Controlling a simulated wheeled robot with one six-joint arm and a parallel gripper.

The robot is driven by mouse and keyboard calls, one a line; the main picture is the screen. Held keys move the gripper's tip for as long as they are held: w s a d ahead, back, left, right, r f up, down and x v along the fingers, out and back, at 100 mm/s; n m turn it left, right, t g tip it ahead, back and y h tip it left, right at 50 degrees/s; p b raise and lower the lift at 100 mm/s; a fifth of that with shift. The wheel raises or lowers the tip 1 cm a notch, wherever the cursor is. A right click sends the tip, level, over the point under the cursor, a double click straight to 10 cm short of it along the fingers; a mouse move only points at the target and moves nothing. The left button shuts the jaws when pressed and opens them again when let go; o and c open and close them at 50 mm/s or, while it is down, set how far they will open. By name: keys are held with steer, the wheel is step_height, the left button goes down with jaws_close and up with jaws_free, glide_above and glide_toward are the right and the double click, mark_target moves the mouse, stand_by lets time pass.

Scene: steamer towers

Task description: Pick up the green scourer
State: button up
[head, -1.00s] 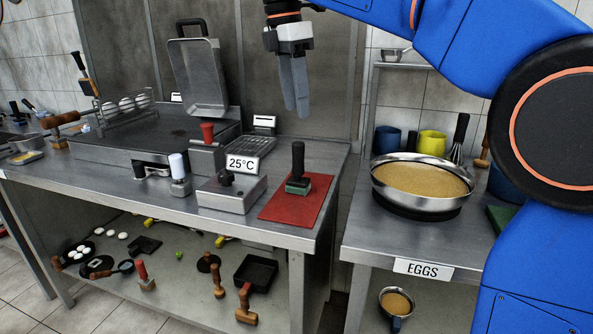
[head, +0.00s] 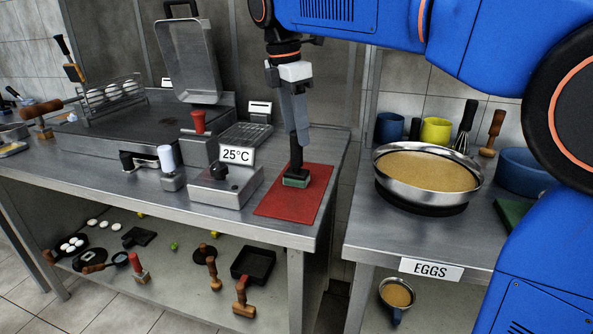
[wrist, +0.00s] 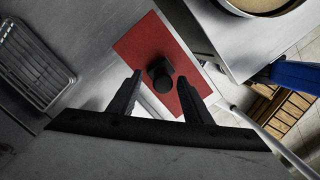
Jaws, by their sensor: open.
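The green scourer (head: 296,181) has a green base and a black upright handle. It stands on a red mat (head: 276,207) at the right end of the steel counter. My gripper (head: 297,141) is open and points down just above the scourer, overlapping its handle in the head view. The green base is mostly hidden there. I cannot tell whether the fingers are around the handle.
A grey box with a 25°C sign (head: 225,188) stands left of the mat, beside a white-handled tool (head: 168,165). A wire rack (wrist: 38,65) lies left in the wrist view. A large bowl (head: 385,175) stands on the right counter, across a gap.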

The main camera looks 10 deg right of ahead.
mark_target(299, 153)
steer(key=shift+s+d+f, duration=0.1)
steer(key=shift+d+f, duration=0.1)
steer(key=shift+f, duration=1.45)
steer(key=shift+s+d+f, duration=0.1)
steer(key=shift+d+f, duration=0.05)
steer(key=shift+f, duration=1.5)
jaws_close()
